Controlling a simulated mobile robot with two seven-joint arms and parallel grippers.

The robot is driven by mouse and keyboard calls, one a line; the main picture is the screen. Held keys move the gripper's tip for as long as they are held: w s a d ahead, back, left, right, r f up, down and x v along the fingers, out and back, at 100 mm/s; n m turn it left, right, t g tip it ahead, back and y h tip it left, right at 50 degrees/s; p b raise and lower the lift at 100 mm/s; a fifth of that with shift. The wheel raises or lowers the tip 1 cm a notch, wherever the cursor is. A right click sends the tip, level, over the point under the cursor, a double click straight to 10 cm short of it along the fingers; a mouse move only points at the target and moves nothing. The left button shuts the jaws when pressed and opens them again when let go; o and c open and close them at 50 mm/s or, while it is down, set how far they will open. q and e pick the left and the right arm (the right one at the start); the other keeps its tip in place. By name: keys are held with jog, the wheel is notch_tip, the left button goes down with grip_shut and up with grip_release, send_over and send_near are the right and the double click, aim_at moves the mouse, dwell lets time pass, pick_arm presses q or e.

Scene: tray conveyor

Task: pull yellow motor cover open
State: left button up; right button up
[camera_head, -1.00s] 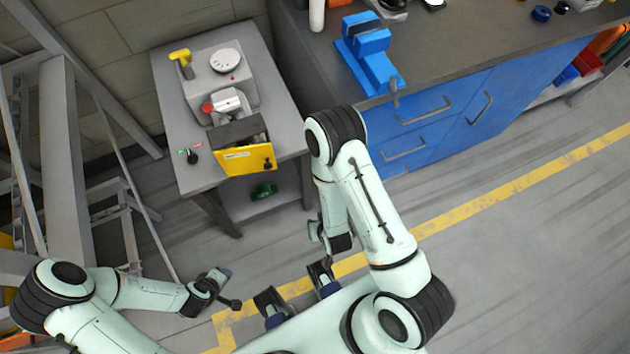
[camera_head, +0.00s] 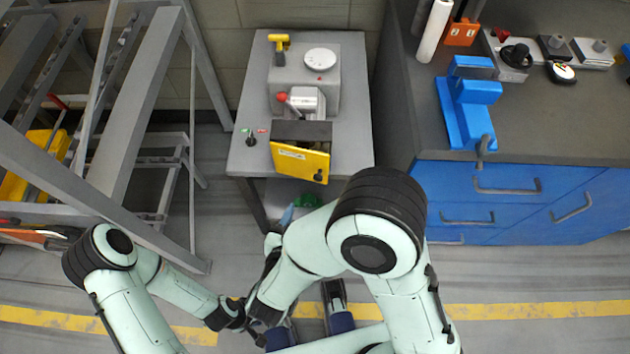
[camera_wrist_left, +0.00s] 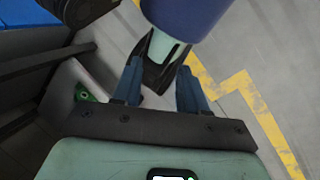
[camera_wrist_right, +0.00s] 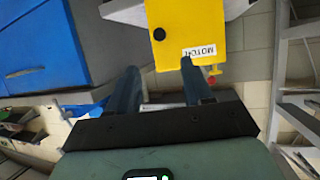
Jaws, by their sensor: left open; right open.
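The yellow motor cover (camera_head: 299,161) is a flat panel on the front of a dark box (camera_head: 302,132) on the grey table. It has a black knob (camera_head: 319,176) at its lower right and a pale label. In the head view the right forearm hides most of that gripper. My left gripper (camera_wrist_left: 160,70) is open, low by my base; its fingers hold nothing.
The grey table (camera_head: 350,140) carries a machine with a white dial (camera_head: 320,59) and a red knob (camera_head: 282,97). A blue workbench (camera_head: 500,195) with a blue vise (camera_head: 470,105) stands right. A metal rack (camera_head: 140,100) stands left. Floor lies clear before the bench.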

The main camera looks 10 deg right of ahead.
aim_at(317, 179)
jog(key=b+x, duration=0.2)
jog(key=x, duration=1.1)
jog(key=shift+f, duration=0.1)
pick_arm(q)
jog(key=shift+w+a+f, duration=0.15)
jog(key=shift+w+f, duration=0.5)
jog(key=shift+f, duration=0.3)
pick_arm(e)
jog(key=shift+s, duration=0.1)
grip_shut()
